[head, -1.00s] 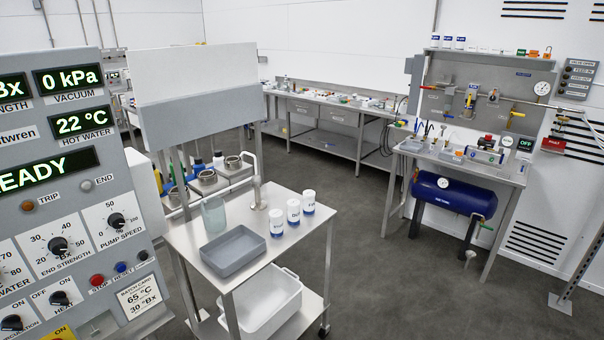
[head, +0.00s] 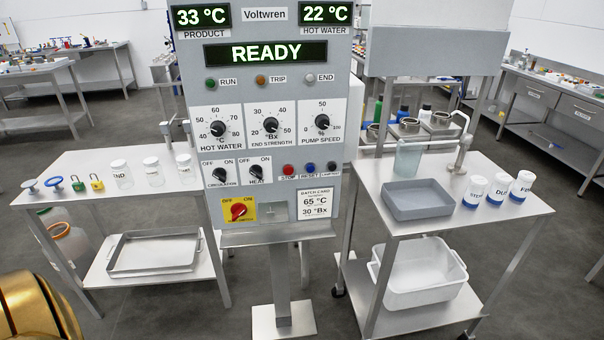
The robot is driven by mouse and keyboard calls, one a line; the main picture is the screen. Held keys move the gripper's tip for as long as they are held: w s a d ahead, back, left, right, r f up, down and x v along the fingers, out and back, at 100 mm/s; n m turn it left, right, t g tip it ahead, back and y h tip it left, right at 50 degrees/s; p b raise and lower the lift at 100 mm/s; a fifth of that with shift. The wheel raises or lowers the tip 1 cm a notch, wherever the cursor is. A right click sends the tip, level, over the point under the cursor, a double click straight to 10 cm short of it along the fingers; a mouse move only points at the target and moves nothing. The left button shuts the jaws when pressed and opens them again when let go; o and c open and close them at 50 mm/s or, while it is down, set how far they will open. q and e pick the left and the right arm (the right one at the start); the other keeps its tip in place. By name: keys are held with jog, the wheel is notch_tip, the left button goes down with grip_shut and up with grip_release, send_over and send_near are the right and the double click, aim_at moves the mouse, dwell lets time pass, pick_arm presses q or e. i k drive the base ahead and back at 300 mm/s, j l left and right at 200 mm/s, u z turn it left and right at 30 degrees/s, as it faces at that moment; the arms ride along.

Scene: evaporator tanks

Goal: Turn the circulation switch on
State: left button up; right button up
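The circulation switch (head: 219,175) is a small black knob on a white plate marked OFF and ON. It sits at the left of the grey control panel (head: 345,75), beside the similar heat switch (head: 257,174). Its pointer is too small to read for certain. The display (head: 266,53) above reads READY. A red rotary switch (head: 238,210) on a yellow plate is below it. Neither of my grippers is in view.
The panel stands on a post with a flat base (head: 283,322). A left table (head: 75,177) holds jars and padlocks. A right steel cart (head: 430,222) holds a grey tray (head: 418,199) and labelled white containers. Grey floor is open in front.

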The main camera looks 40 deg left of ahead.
aim_at(220, 172)
jog(key=u, duration=1.3)
